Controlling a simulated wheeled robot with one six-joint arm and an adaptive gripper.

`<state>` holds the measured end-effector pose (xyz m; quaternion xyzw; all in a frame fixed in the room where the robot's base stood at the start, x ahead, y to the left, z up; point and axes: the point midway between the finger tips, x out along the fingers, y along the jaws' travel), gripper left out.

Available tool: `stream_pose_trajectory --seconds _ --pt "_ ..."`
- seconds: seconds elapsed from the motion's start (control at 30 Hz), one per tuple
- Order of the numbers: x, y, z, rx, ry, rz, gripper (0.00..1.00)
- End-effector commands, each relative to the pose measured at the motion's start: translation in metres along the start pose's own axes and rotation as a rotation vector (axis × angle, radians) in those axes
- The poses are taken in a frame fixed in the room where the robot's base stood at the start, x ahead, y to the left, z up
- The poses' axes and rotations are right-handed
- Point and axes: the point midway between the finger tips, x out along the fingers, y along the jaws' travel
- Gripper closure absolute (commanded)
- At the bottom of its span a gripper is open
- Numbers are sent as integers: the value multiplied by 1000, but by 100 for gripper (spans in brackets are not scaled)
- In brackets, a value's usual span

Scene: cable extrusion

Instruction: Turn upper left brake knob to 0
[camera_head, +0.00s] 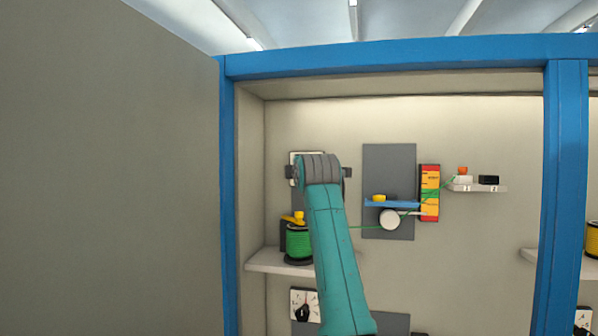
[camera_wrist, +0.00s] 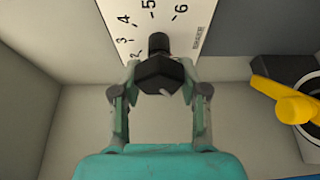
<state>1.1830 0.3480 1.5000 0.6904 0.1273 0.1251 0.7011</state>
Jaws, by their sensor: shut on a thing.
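The upper left brake knob (camera_wrist: 160,75) is black and many-sided, on a white dial plate (camera_wrist: 187,20) in the wrist view. The numbers 2 to 6 show around its upper side; the 0 is not visible. A short pale mark shows on the knob's lower front, but which number it points to I cannot tell. My gripper (camera_wrist: 160,70) is shut on the knob, one finger on each side. In the head view only a corner of the white plate (camera_head: 296,155) shows; my arm hides the knob.
A green cable spool (camera_head: 299,241) stands below on a shelf (camera_head: 262,262), with a yellow part (camera_head: 298,216) above it. A lower dial plate (camera_head: 298,295) has another black knob. To the right are a grey panel (camera_head: 388,160), a white wheel (camera_head: 389,219) and a coloured scale (camera_head: 429,180).

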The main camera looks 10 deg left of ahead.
Motion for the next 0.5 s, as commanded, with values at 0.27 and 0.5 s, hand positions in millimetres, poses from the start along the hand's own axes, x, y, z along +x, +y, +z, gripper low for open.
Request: stream_pose_trajectory --seconds 0.27,0.5 --pt "0 -1 0 0 -1 -2 32" --pt "-1 0 0 0 0 0 32"
